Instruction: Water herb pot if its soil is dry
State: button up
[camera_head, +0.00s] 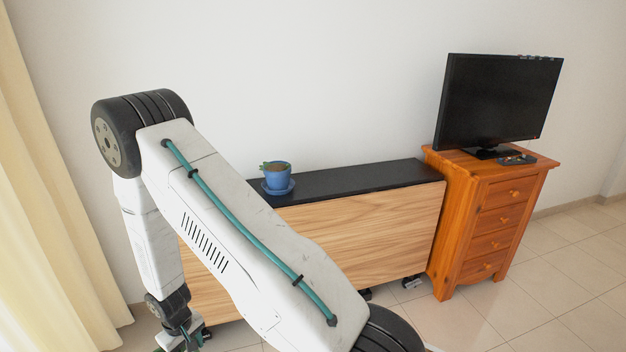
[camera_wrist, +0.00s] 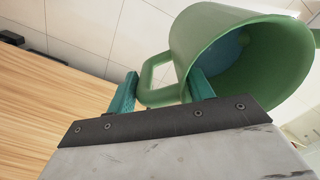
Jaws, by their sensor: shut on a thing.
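The herb pot (camera_head: 276,177) is blue and stands upright on a blue saucer (camera_head: 277,190), on the black top of a long low cabinet. A little green and brown shows at its rim; it is too small to tell whether the soil is dry. My gripper (camera_wrist: 163,84) is shut on the handle of a green watering can (camera_wrist: 205,38). The can is tilted in the wrist view, its wide opening facing right, with a bluish patch inside. In the head view my gripper (camera_head: 186,338) hangs low at the bottom left, below the pot's level; the can is mostly out of frame.
The cabinet (camera_head: 365,228) has a wood-grain front. A wooden chest of drawers (camera_head: 495,225) stands at its right, bearing a black television (camera_head: 498,102) and a small dark object (camera_head: 517,160). A cream curtain (camera_head: 50,200) hangs at left. Tiled floor (camera_head: 560,290) is clear at right.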

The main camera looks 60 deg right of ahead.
aim_at(276, 173)
jog(key=z, duration=0.6)
jog(key=i, duration=0.5)
jog(key=z, duration=0.6)
